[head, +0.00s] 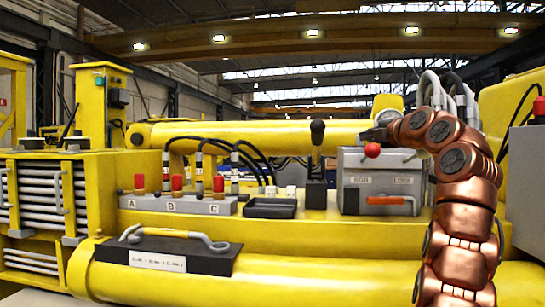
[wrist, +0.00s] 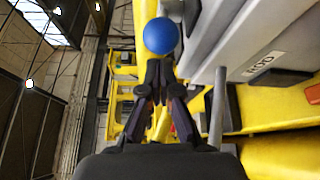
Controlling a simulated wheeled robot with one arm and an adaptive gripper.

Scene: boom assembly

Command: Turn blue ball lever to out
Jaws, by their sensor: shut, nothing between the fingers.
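The blue ball (wrist: 161,36) shows in the wrist view just beyond my fingertips, at the upper middle. My gripper (wrist: 159,68) is shut and empty, its dark fingers together and pointing at the ball. I cannot tell whether the fingertips touch the ball. The lever's rod under the ball is hidden or too small to make out. In the head view the blue ball does not show; my copper arm reaches over the right end of the grey box (head: 352,200), and my gripper is hard to make out there.
A red ball (head: 372,150) sits at the grey box's front, above an orange handle (head: 386,201). A black lever (head: 317,150) stands left of it. A grey rod (wrist: 217,108) rises close right of my fingers in the wrist view. A labelled grey panel (wrist: 232,35) lies to the right.

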